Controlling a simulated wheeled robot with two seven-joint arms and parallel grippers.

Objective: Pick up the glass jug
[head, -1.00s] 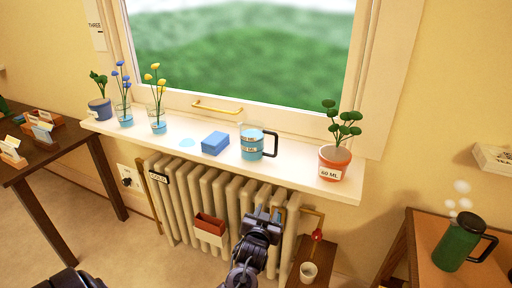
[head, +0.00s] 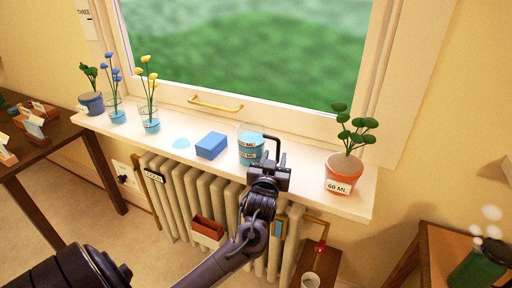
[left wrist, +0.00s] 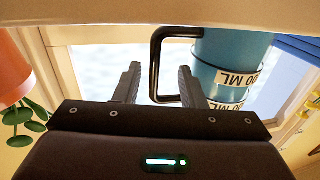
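The glass jug (head: 250,149) holds blue liquid, has white ML labels and a black handle, and stands upright on the white windowsill. My left gripper (head: 270,172) is at the sill's front edge by the handle, partly covering its lower part. In the left wrist view the gripper (left wrist: 159,85) is open, with the black handle (left wrist: 155,62) between its two fingers. The jug body (left wrist: 230,65) is just right of the right finger. The fingers do not look closed on the handle. My right gripper is not in view.
A blue sponge-like block (head: 211,145) lies left of the jug, beside a light blue puddle (head: 181,143). A potted plant (head: 344,172) marked 60 ML stands to the right. Flower glasses (head: 150,125) stand further left. A radiator (head: 180,190) is below the sill.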

